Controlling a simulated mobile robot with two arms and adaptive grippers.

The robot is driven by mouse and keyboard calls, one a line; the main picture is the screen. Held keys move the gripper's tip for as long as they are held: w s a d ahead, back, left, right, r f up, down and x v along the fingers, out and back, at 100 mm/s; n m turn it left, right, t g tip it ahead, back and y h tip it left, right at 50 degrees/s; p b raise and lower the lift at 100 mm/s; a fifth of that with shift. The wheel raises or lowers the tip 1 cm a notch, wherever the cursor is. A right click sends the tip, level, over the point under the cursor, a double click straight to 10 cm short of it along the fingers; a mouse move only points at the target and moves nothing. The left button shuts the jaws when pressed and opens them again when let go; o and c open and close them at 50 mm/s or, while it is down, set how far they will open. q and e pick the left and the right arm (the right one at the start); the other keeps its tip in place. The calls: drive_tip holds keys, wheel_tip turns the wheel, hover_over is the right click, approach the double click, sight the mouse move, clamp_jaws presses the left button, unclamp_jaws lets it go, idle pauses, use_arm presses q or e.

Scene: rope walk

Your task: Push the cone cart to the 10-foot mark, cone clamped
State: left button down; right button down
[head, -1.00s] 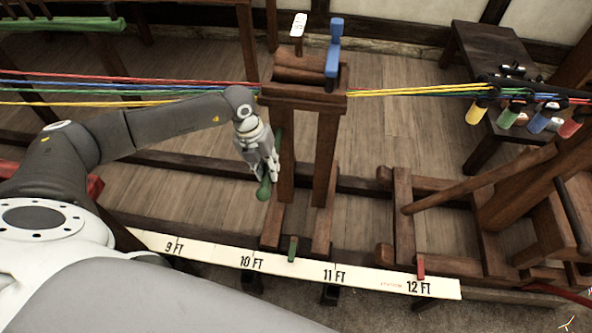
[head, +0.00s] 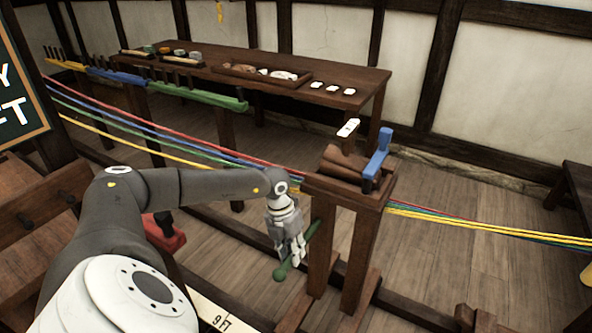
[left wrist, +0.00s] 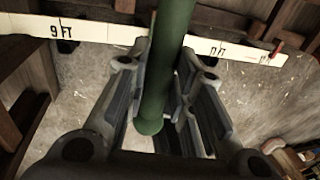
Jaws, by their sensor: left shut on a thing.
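The cone cart (head: 322,245) is a dark wooden frame standing upright right of centre in the head view. A brown wooden cone (head: 342,160) lies on its top, beside a raised blue lever (head: 377,155); I cannot tell whether it is clamped. My left gripper (head: 290,250) is shut on the cart's green handle (head: 281,271), also seen in the left wrist view (left wrist: 168,60). The white foot scale (head: 208,310) shows 9 FT in the head view. In the left wrist view it runs behind the handle (left wrist: 100,27), which hides the 10 mark. My right gripper is out of view.
Red, blue, green and yellow strands (head: 150,128) run from the left to the cart and on to the right. A long table (head: 340,78) with small items stands behind. A dark bench (head: 577,195) is at the right edge, a sign (head: 15,75) at the left.

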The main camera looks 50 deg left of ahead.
use_arm(q)
drive_tip(key=shift+a+r, duration=0.1)
drive_tip(key=shift+a, duration=0.05)
drive_tip(key=c, duration=1.3)
unclamp_jaws()
drive_tip(key=shift+o, duration=0.2)
wheel_tip(320, 180, up, 12)
drive_tip(key=a, duration=0.2)
drive_tip(key=shift+s, duration=0.3)
drive_tip(key=shift+f, duration=0.2)
